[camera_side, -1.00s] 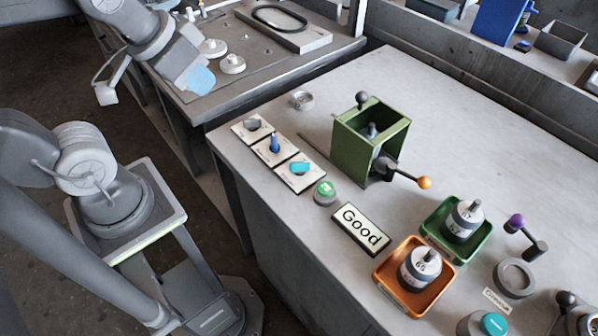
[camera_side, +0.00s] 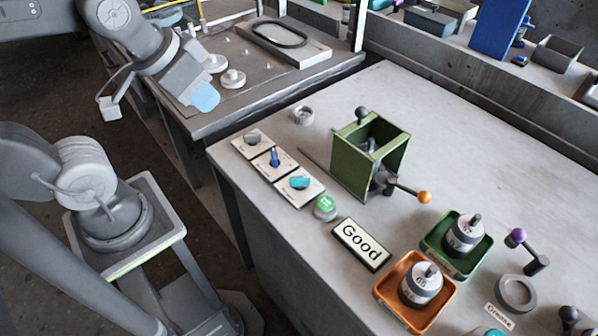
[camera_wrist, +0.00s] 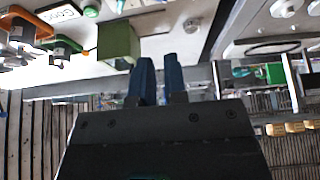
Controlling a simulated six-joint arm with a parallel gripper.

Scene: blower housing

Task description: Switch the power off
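Three switch plates lie in a row on the bench's left edge in the side view. They carry a grey knob (camera_side: 252,139), a blue knob (camera_side: 274,157) and a teal knob (camera_side: 300,183). The plate labels are too small to read, so I cannot tell which is the power switch. A round green button (camera_side: 325,205) sits beside the teal one.
A green housing (camera_side: 369,155) with an orange-tipped lever stands right of the switches. A "Good" sign (camera_side: 362,245), an orange tray (camera_side: 389,292) and a green tray (camera_side: 435,238) holding parts are at the front right.

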